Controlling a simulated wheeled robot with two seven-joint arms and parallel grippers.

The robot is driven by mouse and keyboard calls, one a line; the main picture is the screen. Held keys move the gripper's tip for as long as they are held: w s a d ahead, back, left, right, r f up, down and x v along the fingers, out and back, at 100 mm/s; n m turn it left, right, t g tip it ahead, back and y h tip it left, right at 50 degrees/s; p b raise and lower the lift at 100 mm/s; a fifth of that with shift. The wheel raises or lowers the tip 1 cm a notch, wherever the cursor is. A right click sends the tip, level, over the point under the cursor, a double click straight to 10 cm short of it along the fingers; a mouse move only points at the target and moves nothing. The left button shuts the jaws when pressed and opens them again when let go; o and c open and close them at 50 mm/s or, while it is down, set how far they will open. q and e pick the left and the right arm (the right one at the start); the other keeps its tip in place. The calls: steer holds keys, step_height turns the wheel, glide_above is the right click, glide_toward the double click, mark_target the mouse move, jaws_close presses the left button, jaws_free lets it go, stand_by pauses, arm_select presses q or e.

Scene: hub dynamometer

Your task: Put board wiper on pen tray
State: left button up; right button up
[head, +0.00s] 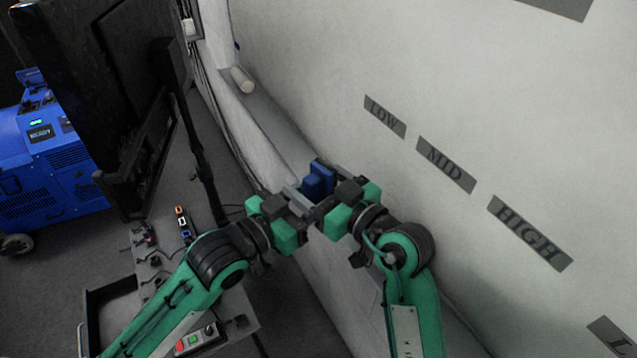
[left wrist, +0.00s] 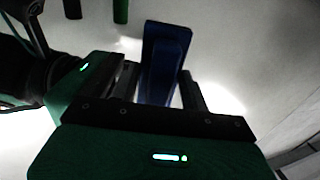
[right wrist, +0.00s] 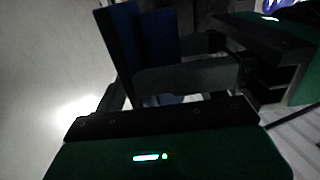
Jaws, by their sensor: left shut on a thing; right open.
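The blue board wiper (head: 318,181) is between my two grippers, in front of the white board. My left gripper (head: 300,196) is shut on it; the wiper stands up between its fingers in the left wrist view (left wrist: 163,60). My right gripper (head: 335,192) is open close beside the wiper, which also shows in the right wrist view (right wrist: 158,45). I cannot tell whether the right fingers touch it. The grey pen tray (head: 272,125) runs along the foot of the board, behind and left of the grippers; its nearer part is hidden by my arms.
A pale cylinder (head: 242,79) lies at the tray's far end. The board carries LOW (head: 385,116), MID (head: 446,164) and HIGH (head: 529,233) labels. A blue machine (head: 50,160) stands at the left, and a bench with a control box (head: 200,338) is at lower left.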

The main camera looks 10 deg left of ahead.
steer(key=c, duration=1.1)
arm_select(q)
steer(key=o, duration=0.9)
steer(key=shift+o, duration=0.2)
